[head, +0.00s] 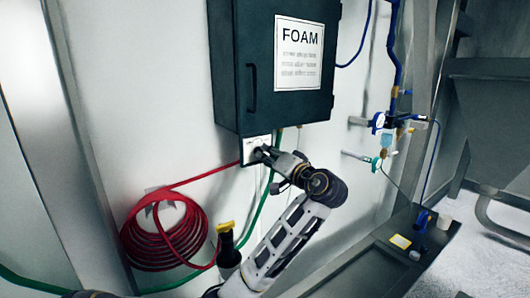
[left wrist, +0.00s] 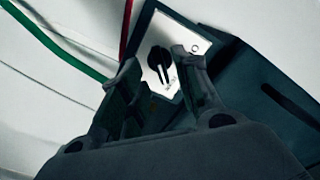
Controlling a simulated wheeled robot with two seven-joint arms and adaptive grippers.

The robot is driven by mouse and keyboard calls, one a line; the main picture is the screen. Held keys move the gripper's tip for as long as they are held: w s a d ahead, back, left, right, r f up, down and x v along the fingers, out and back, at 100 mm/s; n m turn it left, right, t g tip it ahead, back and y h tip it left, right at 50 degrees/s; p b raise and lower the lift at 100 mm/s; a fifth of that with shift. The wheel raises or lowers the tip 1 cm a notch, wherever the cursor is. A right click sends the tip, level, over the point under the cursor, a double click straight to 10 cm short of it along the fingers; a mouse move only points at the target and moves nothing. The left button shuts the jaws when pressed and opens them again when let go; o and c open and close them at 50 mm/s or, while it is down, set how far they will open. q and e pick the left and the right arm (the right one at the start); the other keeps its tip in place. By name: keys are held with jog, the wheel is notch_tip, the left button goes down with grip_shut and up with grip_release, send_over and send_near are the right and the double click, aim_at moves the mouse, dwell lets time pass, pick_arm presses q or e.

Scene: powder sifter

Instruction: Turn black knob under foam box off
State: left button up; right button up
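The dark foam box (head: 260,75) with a white FOAM label (head: 299,53) hangs on the wall in the head view. Below its lower left corner is a small white switch plate (head: 256,141). In the left wrist view the black knob (left wrist: 158,60) sits on this plate (left wrist: 183,38). My left gripper (head: 264,153) is at the plate. In the left wrist view its two fingers (left wrist: 158,90) are spread apart, with the knob showing between and beyond their tips. I cannot tell whether a finger touches it. My right gripper is not in view.
A coiled red hose (head: 163,232) hangs on the wall at lower left, and its line runs up to the plate. A green hose (head: 262,205) passes behind my left arm. Blue pipes with valves (head: 388,125) stand at right.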

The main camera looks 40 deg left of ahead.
pick_arm(q)
jog(key=shift+x, duration=1.2)
grip_shut()
